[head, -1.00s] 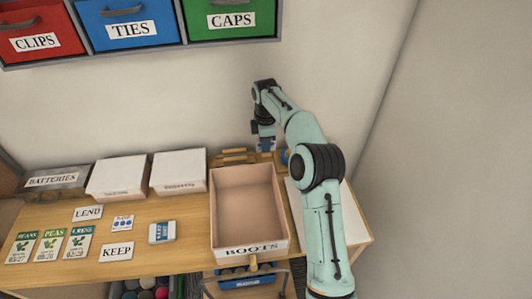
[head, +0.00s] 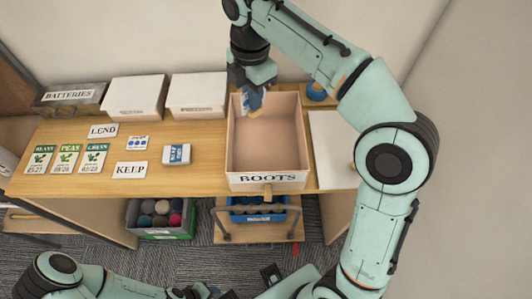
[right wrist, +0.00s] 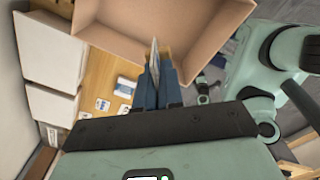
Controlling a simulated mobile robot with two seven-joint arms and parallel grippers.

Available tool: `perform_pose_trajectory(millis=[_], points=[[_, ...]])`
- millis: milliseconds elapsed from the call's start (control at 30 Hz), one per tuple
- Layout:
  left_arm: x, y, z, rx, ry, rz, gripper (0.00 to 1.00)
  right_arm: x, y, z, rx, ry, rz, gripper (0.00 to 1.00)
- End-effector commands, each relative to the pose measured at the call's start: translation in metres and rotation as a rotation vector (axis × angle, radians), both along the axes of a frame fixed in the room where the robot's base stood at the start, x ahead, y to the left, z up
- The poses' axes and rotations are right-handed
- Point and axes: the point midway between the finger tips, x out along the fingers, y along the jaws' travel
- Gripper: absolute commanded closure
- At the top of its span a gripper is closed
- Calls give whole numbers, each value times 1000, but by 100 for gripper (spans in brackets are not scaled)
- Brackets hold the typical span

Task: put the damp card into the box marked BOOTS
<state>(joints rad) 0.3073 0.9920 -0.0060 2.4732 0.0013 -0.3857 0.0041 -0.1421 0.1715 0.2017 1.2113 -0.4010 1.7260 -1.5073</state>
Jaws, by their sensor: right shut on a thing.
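The box marked BOOTS (head: 268,181) is an open-topped tan box with a white front label, standing on the wooden table. Its visible inside looks empty. My right gripper (head: 252,98) points down over the box's back left part. It is shut on a thin card (head: 257,103), which shows nearly edge-on between the blue fingers in the right wrist view (right wrist: 154,56). The card's print cannot be read. Part of my left arm shows at the bottom of the head view; its gripper's jaws are not clear.
Left of the box lie a small white-and-blue block (head: 176,154), a KEEP label (head: 130,170), a LEND label (head: 103,130) and several seed cards (head: 68,158). Two white lidded boxes (head: 197,93) and a BATTERIES box (head: 69,97) stand behind. A white panel (head: 332,150) lies right.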

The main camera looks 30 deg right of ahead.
Motion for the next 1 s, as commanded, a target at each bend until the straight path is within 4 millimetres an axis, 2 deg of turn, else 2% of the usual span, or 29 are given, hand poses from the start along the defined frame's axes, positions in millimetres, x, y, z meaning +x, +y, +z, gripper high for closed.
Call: perform_pose_trajectory(millis=[100,267,367,700,800,1000], points=[[-4,0,-8,0,4,0,57,-19,13,6,-8,-8,65,100],[-7,0,-13,0,8,0,57,-30,19,5,-14,-10,99,100],[-11,0,-22,0,11,-1,57,-31,19,-13,-15,-7,103,100],[-22,0,-51,0,25,0,57,-31,19,-104,-13,-6,100,100],[-23,0,-55,0,27,0,57,-31,19,-126,-13,-7,101,100],[-24,0,-59,0,28,0,57,-30,19,-146,-14,-10,101,100]])
